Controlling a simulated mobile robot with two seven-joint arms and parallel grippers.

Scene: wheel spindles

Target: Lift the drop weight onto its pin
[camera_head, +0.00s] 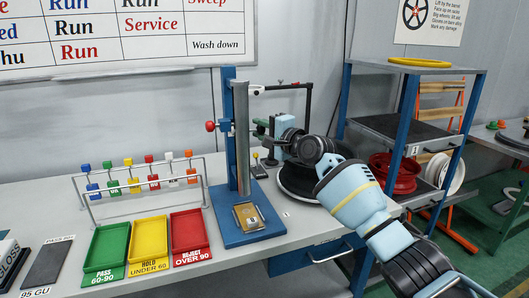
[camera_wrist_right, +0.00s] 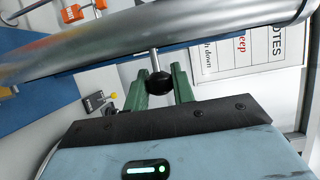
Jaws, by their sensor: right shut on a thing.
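A blue drop stand (camera_head: 229,110) stands on the bench with a tall silver cylinder (camera_head: 242,140) upright along its front. A short metal stem with a black knob (camera_wrist_right: 159,83) sticks out from the cylinder's side; I take this knob as the drop weight's handle. My right gripper (camera_head: 259,130) is at the cylinder's right side, about halfway up. Its green fingers (camera_wrist_right: 160,88) are shut around the knob in the wrist view. A pin with a red knob (camera_head: 210,126) is on the left of the stand. Any weight inside the cylinder is hidden. My left gripper is out of view.
A small metal piece (camera_head: 249,217) lies on the stand's base. Green, yellow and red trays (camera_head: 189,237) and a wire rack (camera_head: 140,183) with coloured tags are to the left. A black arm (camera_head: 288,87) rises behind my gripper. A shelf unit (camera_head: 399,110) stands at right.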

